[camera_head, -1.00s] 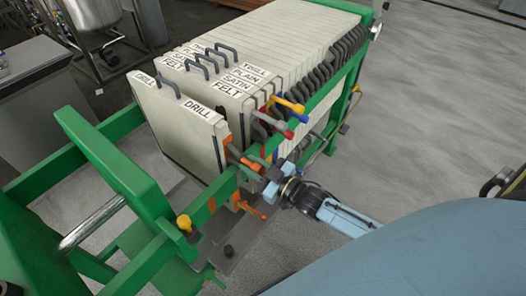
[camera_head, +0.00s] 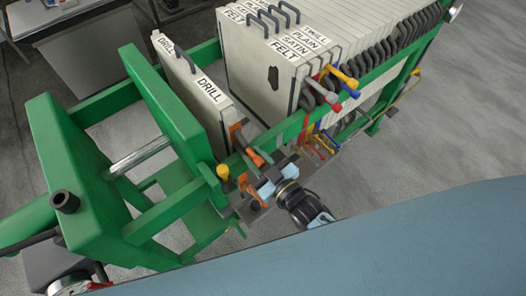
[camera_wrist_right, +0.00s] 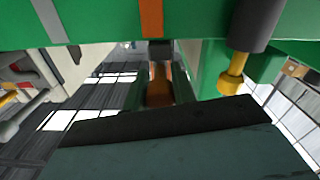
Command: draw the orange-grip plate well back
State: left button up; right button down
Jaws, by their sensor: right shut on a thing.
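The orange-grip plate, an off-white plate marked DRILL (camera_head: 205,105), stands upright on the green press frame, apart from the pack with a clear gap behind it. It has a dark handle on top and an orange bracket (camera_head: 238,136) at its near side. My right gripper (camera_head: 268,172) is shut on its orange grip (camera_head: 255,158) at the near rail. In the right wrist view the orange grip (camera_wrist_right: 158,88) shows ahead, beyond a dark part of my gripper that covers the lower picture. My left gripper is not in view.
The pack of plates marked FELT, SATIN, PLAIN and TWILL (camera_head: 262,75) stands behind, with red, yellow and blue grips. A green end plate (camera_head: 165,105) stands left of the DRILL plate with some room between. A yellow knob (camera_head: 222,172) sits by the near rail (camera_head: 290,130).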

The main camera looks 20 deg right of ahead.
jog(key=shift+s+a, duration=0.15)
jog(key=shift+a, duration=0.05)
jog(key=c, duration=1.2)
grip_release()
jog(key=shift+o, duration=0.2)
jog(key=shift+d, duration=0.1)
jog(key=v, duration=1.3)
jog(key=shift+b, duration=0.35)
jog(key=shift+s+f, duration=0.15)
